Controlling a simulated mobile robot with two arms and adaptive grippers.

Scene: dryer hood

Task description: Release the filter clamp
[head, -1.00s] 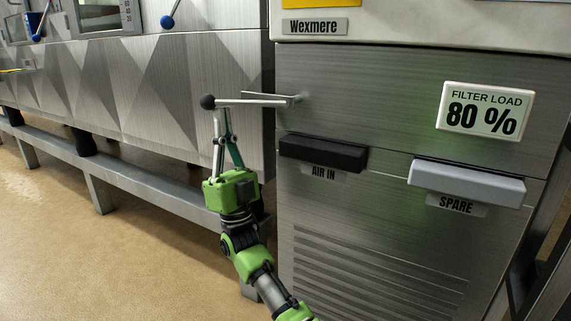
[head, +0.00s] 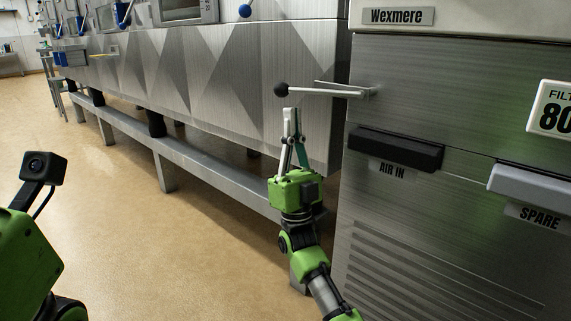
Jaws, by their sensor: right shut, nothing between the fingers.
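The clamp lever is a metal rod (head: 330,91) with a black ball knob (head: 281,89) at its left end. It sticks out to the left from the front of the steel cabinet (head: 450,95), above the black AIR IN handle (head: 395,149). My right gripper (head: 291,112) points up just below the knob, its fingers together and empty. A small gap shows between fingertips and knob. My left arm shows only in part at the lower left; its fingers are out of view.
A grey SPARE handle (head: 530,184) and a filter load sign (head: 552,108) are on the cabinet. A long faceted steel machine (head: 215,75) stands behind, with a low rail (head: 185,155) along its foot. The floor (head: 190,260) at left is clear.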

